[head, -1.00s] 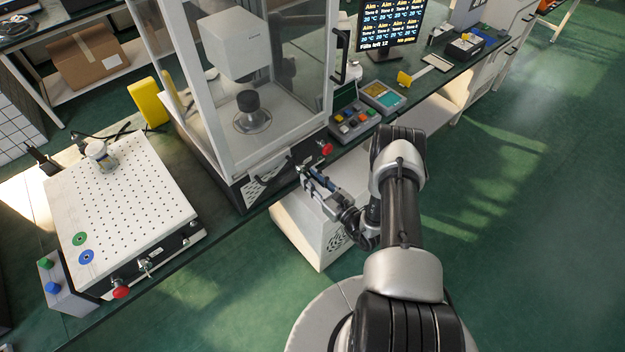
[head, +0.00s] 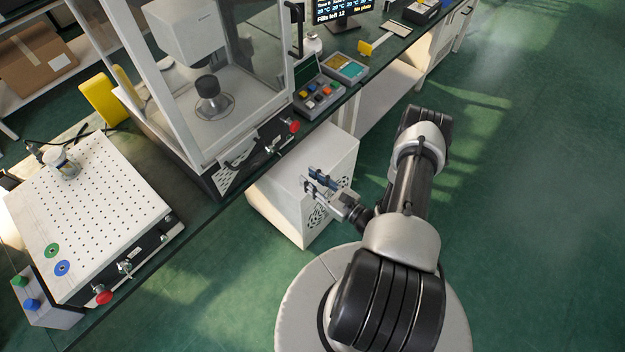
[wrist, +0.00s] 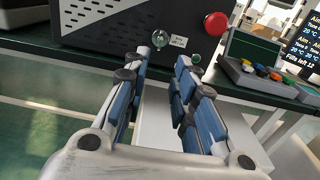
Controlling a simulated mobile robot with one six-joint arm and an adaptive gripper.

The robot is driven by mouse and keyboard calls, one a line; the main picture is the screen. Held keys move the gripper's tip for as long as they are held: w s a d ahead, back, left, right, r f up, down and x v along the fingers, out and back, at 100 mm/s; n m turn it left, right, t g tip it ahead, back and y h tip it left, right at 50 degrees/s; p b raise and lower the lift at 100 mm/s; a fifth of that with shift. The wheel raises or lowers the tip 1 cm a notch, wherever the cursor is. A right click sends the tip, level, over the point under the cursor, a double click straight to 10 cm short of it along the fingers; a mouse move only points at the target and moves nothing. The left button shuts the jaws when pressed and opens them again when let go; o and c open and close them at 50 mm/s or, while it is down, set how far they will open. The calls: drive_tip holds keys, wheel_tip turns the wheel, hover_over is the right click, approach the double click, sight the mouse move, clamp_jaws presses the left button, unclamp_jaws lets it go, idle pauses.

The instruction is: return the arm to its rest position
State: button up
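My gripper (head: 314,181) is at the end of my folded arm, in front of the bench and above the white cabinet under it in the head view. In the wrist view my gripper (wrist: 166,68) has its two blue-padded fingers apart with nothing between them. It touches nothing that I can see. Beyond the fingertips stands the dark front of the glass-walled enclosure (wrist: 130,22), with a red button (wrist: 216,23) and a small label.
The glass enclosure (head: 225,155) stands on the bench beside a button panel (head: 318,92). A perforated white plate (head: 95,215) is at the left. The white cabinet (head: 335,160) stands below the bench edge. Green floor at the right is clear.

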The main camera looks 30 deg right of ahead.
idle(0.6)
drive_tip(key=w+a+r+n+g+y, duration=0.1)
drive_tip(key=a+r+n+g+y, duration=0.5)
drive_tip(key=r, duration=0.4)
drive_tip(key=w+a+r+n+g+y, duration=0.1)
drive_tip(key=a+r+n+g+y, duration=0.3)
drive_tip(key=a+r+n, duration=0.5)
drive_tip(key=s+a+r+n+g+h, duration=0.3)
drive_tip(key=s+r+n+g+h, duration=0.1)
drive_tip(key=s+r+n, duration=0.25)
drive_tip(key=s+a+r+n+g+h, duration=0.3)
drive_tip(key=s+r+n+g, duration=0.15)
drive_tip(key=s+r, duration=0.3)
drive_tip(key=s+d+r+n+t+h, duration=0.5)
drive_tip(key=n+h, duration=0.1)
drive_tip(key=h, duration=0.1)
drive_tip(key=shift+s+d+r+n+t+h+b, duration=0.3)
drive_tip(key=shift+s+d+r+n+t+b, duration=0.05)
drive_tip(key=shift+s+d+r+n+b, duration=0.05)
